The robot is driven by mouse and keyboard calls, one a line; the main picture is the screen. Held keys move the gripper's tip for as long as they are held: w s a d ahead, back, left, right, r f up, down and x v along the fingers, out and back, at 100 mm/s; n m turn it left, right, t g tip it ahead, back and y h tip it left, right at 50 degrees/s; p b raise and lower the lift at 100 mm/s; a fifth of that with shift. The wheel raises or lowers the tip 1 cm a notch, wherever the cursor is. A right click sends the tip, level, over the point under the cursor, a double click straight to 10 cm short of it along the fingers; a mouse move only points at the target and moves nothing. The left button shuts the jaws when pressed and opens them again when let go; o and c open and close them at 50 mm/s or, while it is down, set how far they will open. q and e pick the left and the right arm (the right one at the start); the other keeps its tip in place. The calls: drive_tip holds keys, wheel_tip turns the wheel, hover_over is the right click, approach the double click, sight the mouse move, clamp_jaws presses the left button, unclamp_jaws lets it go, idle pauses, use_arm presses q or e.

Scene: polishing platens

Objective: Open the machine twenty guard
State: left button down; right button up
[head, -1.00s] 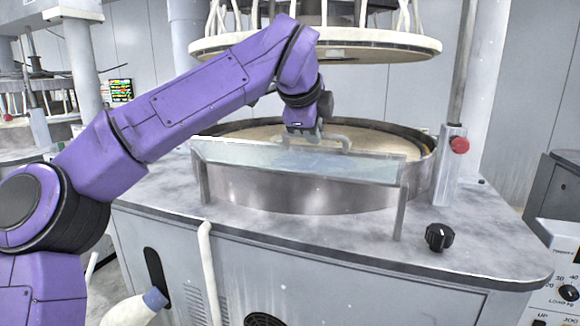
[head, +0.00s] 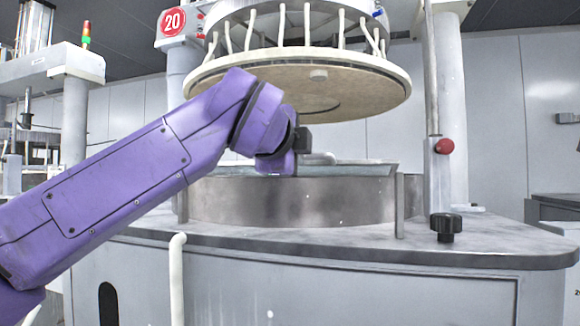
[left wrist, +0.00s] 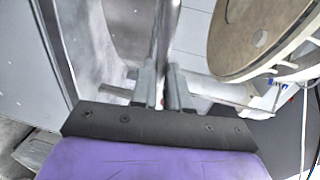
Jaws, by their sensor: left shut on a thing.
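The machine with the red 20 sign (head: 172,20) stands in front of me. Its guard (head: 350,170), a glassy panel between two metal posts, shows as a thin, nearly edge-on strip at the top of the round metal basin wall (head: 290,202). A grey handle (head: 322,157) sits at the guard's upper edge. My left gripper (head: 302,160) is at this handle, its fingers mostly hidden behind my wrist. In the left wrist view the two fingers (left wrist: 169,90) are shut around a metal bar (left wrist: 168,45). My right gripper is not in view.
A round platen head (head: 300,82) with white hoses hangs above the basin, close over my left wrist. A red button (head: 444,146) is on the right column, and a black knob (head: 446,226) stands on the deck. Another machine (head: 75,65) is at left.

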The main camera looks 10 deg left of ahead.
use_arm(q)
drive_tip(key=shift+a+f, duration=0.15)
drive_tip(key=shift+f, duration=0.05)
idle(0.3)
drive_tip(key=c, duration=1.1)
unclamp_jaws()
drive_tip(key=shift+a, duration=0.1)
drive_tip(key=b+v, duration=0.1)
drive_tip(key=v, duration=0.9)
drive_tip(key=shift+s, duration=0.2)
